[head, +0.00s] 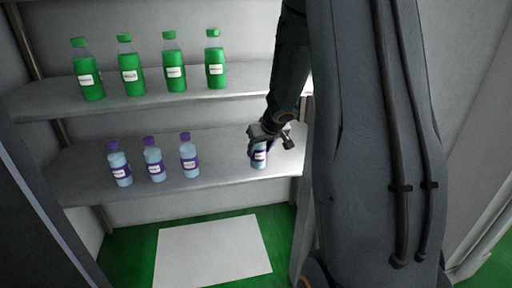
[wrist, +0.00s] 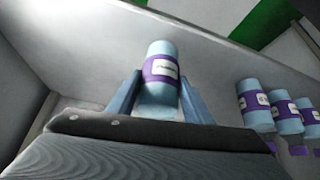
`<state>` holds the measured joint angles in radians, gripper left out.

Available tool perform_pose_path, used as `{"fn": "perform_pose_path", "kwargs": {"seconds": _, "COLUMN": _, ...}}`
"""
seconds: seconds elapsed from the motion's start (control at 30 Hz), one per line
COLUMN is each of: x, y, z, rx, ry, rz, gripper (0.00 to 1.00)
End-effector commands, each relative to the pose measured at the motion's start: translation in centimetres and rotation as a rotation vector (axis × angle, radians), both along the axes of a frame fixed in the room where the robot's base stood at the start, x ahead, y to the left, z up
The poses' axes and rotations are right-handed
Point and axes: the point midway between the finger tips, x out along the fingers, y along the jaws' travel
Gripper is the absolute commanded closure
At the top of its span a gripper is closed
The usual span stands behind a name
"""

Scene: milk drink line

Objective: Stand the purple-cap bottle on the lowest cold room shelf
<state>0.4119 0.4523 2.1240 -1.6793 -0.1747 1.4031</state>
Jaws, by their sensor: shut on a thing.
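My gripper (head: 268,136) is shut on a pale blue bottle (head: 259,158) with a purple label, at the right end of the lowest shelf (head: 222,174). The gripper hides this bottle's top and cap in the head view. The bottle looks upright; its base is at or just above the shelf, and I cannot tell whether it touches. In the wrist view the held bottle (wrist: 160,60) sits between the two blue fingers.
Several like purple-cap bottles (head: 153,160) stand in a row on the left of the same shelf, with a clear gap between them and the held one. Green bottles (head: 131,72) stand on the shelf above (head: 150,102). A white panel (head: 213,250) lies on the green floor.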

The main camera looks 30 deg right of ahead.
Motion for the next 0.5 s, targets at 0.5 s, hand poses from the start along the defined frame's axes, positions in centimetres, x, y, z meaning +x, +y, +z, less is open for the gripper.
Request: {"fn": "perform_pose_path", "kwargs": {"seconds": 0.5, "x": 3.2, "y": -0.2, "z": -1.5, "rx": -0.001, "ry": -0.002, "rz": 0.001, "gripper": 0.88}}
